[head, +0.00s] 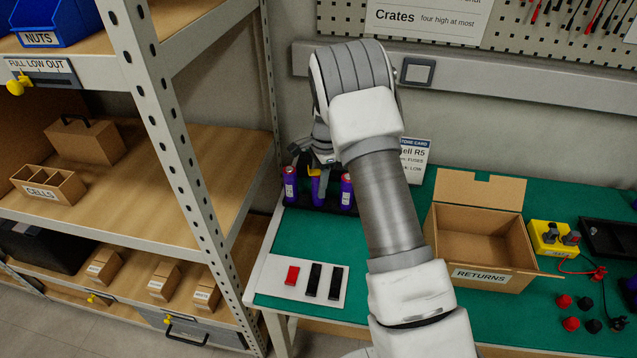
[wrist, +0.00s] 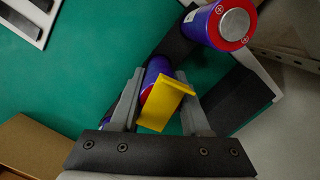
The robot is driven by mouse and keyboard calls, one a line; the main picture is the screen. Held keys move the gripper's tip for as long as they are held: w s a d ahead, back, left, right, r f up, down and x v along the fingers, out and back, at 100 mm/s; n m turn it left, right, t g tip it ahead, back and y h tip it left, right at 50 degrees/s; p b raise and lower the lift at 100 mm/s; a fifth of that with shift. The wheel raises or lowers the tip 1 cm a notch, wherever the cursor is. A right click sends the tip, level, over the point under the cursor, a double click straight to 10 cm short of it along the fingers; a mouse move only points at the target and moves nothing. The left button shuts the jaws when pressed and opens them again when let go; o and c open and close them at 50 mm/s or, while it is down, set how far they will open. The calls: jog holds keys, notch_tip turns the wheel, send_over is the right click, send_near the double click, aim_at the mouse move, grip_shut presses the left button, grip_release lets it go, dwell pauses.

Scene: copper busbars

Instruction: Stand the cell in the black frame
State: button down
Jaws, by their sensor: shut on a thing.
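The black frame (head: 325,208) lies at the back left of the green table, partly hidden by my arm; it also shows in the wrist view (wrist: 245,97). Two purple cells with red tops, a left one (head: 290,184) and a right one (head: 347,190), stand upright at it. My gripper (wrist: 162,95) is shut on a third purple cell (wrist: 155,68) with a yellow piece (wrist: 164,101) over its end. In the head view this yellow piece (head: 315,187) shows between the two standing cells. Whether the held cell's base is seated is hidden.
A white plate (head: 297,284) with one red and two black bars lies at the front left. A cardboard RETURNS box (head: 480,275) stands right of my arm. A card (head: 415,158) stands behind the frame. Shelving (head: 175,125) rises at the left.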

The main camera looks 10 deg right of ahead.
dwell(0.9)
grip_release()
dwell(0.6)
notch_tip(320, 180, up, 17)
jog(key=d+p, duration=0.1)
jog(key=d, duration=0.1)
jog(key=shift+w+r+p, duration=0.15)
jog(key=shift+w+p, duration=0.05)
jog(key=shift+p, duration=0.15)
